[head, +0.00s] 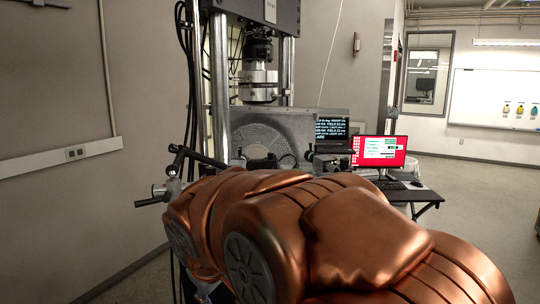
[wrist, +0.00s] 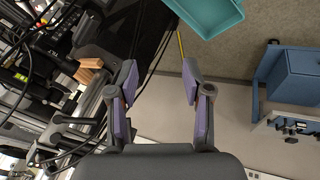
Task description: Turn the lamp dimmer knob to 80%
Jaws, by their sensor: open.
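I cannot make out a lamp dimmer knob in either view. My gripper (wrist: 160,82) shows in the wrist view with its two purple-padded fingers wide apart. Nothing is between the fingers but the floor and wall behind. In the head view my large copper-coloured arm covers the lower middle and hides my gripper.
A testing machine (head: 219,85) stands behind my arm. A red-screened monitor (head: 379,151) stands on a black table (head: 425,195) at right. The wrist view shows a teal bin (wrist: 208,16), a blue cabinet (wrist: 296,75) and cluttered equipment at left. Open floor (head: 480,185) lies at right.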

